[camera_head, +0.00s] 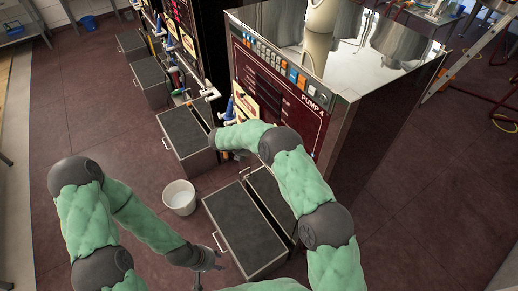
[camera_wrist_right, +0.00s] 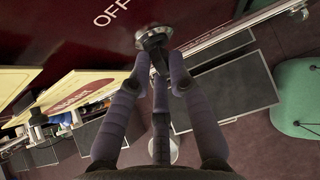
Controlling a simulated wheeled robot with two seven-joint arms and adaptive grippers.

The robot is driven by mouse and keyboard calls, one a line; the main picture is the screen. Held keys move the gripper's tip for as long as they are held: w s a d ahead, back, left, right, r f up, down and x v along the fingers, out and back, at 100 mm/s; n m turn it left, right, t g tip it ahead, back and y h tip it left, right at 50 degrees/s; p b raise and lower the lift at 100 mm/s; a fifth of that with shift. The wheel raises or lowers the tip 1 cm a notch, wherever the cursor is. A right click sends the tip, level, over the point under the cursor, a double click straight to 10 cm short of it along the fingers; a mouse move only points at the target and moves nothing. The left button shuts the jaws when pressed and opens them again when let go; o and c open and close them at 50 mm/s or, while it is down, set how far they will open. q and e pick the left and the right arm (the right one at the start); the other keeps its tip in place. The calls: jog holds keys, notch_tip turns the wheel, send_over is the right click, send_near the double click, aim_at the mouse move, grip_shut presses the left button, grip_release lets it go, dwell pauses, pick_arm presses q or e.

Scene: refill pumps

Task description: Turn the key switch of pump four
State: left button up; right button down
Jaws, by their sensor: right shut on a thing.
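Pump four (camera_head: 308,125) is the dark red cabinet with a shiny metal top, marked "PUMP 4". In the right wrist view, its key switch (camera_wrist_right: 154,36) is a round metal piece on the dark red panel, near the word "OFF". My right gripper (camera_wrist_right: 158,65) is shut on the key switch, with its dark fingers around the stem. In the head view my right arm reaches to the front of pump four, and its fingers and the key switch are hidden. My left gripper (camera_head: 207,262) is low, beside a dark box, with its fingers apart and empty.
Dark boxes with grey tops (camera_head: 243,230) stand on the floor before the pumps. A white bucket (camera_head: 180,198) stands between my arms. More pumps (camera_head: 184,28) line up at the back left. A ladder (camera_head: 462,68) leans at the right. Floor at the left is clear.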

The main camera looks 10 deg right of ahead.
jog(key=c, duration=1.1)
grip_release()
jog(key=shift+c, duration=0.2)
jog(key=v, duration=1.2)
